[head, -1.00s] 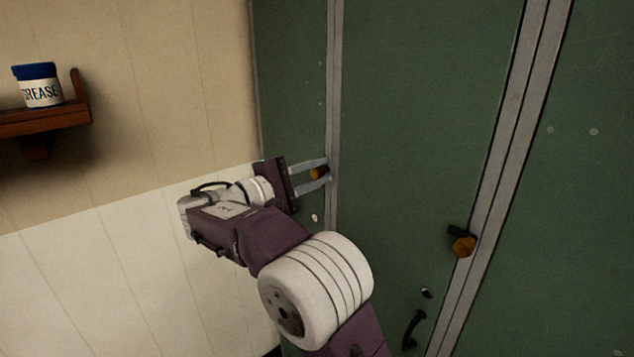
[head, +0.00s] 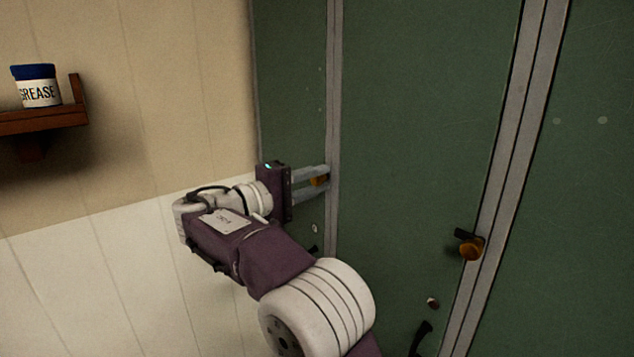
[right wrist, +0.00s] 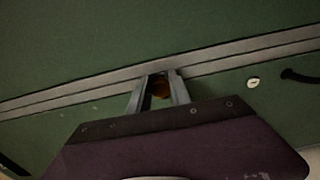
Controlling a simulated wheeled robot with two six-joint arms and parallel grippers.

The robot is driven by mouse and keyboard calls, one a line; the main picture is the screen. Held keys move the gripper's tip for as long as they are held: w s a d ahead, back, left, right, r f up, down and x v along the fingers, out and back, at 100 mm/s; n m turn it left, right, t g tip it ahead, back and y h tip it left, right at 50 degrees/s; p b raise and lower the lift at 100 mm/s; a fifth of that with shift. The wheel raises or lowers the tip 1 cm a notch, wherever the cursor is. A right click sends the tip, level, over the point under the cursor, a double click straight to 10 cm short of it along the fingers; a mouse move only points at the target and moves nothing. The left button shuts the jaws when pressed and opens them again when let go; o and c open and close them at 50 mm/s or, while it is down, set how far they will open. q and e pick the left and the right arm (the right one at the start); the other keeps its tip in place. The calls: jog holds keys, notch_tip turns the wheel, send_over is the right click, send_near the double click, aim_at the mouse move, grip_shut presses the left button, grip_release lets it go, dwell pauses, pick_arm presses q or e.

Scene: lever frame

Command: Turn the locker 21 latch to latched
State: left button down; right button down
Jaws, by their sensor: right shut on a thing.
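An orange-brown latch knob (head: 319,181) sits at the right edge of the narrow green locker door (head: 291,100), beside a grey frame post. My right gripper (head: 323,181) is shut on this knob, with one finger above it and one below. In the right wrist view the knob (right wrist: 161,89) shows between the two fingertips. The fingers hide much of the latch, so its exact angle is unclear. No locker number is readable. My left gripper is not in view.
A second latch with an orange knob and dark lever (head: 470,247) is on the middle green door (head: 420,120). A dark handle (head: 421,338) is below it. A grease tub (head: 36,86) stands on a wooden shelf (head: 40,118) at the left wall.

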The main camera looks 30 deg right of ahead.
jog(key=shift+f, duration=0.1)
jog(key=c, duration=1.2)
grip_release()
jog(key=shift+a, duration=0.15)
jog(key=s+a+p, duration=0.1)
jog(key=a, duration=0.7)
jog(key=shift+a+p, duration=0.3)
jog(key=shift+a, duration=0.1)
jog(key=shift+s, duration=0.1)
